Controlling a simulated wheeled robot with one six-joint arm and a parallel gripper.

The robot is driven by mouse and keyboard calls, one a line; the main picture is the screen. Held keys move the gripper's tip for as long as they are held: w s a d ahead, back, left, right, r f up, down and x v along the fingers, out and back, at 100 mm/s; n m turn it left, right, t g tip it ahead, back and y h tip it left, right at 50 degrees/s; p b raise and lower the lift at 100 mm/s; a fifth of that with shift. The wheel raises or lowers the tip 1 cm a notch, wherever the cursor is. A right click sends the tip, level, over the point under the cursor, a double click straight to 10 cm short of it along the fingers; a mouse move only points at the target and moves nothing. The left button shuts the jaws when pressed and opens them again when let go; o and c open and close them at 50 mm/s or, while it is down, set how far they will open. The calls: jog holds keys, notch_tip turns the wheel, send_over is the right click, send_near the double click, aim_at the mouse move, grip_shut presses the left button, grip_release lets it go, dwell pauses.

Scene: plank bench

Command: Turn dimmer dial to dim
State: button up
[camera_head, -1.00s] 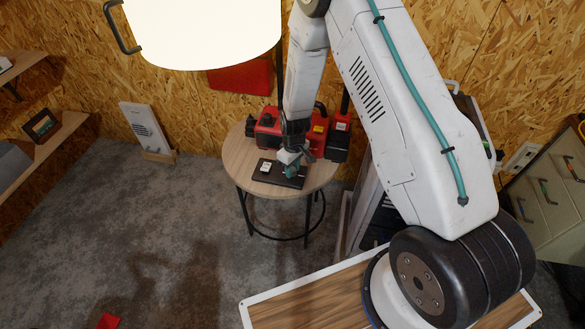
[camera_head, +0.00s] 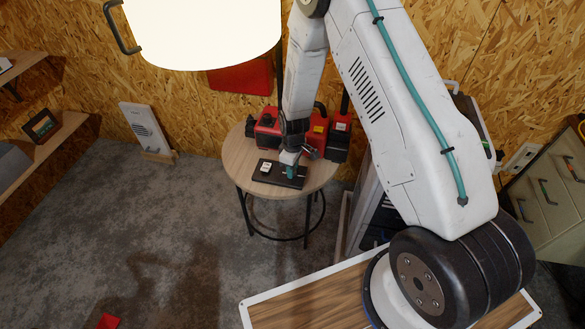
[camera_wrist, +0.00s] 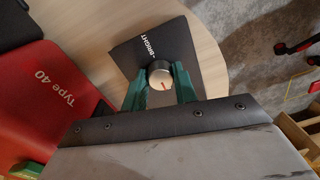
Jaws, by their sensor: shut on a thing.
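In the head view my gripper (camera_head: 290,170) covers the dial. Any "dim" lettering is hidden.
The round table (camera_head: 232,160) also carries a red and black machine (camera_head: 268,126) close behind the panel. In the wrist view, a red case marked "Type 40" (camera_wrist: 40,110) is left of my gripper. A bright lampshade (camera_head: 200,30) hangs at upper left.

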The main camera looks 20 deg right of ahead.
jog(key=o, duration=1)
notch_tip(320, 180, up, 8)
jog(key=shift+w+d+f, duration=0.1)
jog(key=shift+s+m, duration=0.3)
jog(key=s+r+m, duration=0.2)
jog(key=s+r, duration=0.9)
jog(key=r, duration=0.2)
jog(key=s+d+r+m+t, duration=0.1)
jog(key=s+r+m, duration=0.2)
jog(key=s+r, duration=0.8)
jog(key=s+d+r+m, duration=0.1)
jog(key=s+r+m, duration=0.2)
jog(key=s+r, duration=0.8)
jog(key=shift+d+r, duration=0.15)
jog(key=shift+r, duration=0.8)
jog(key=shift+d+r, duration=0.1)
jog(key=shift+r, duration=0.8)
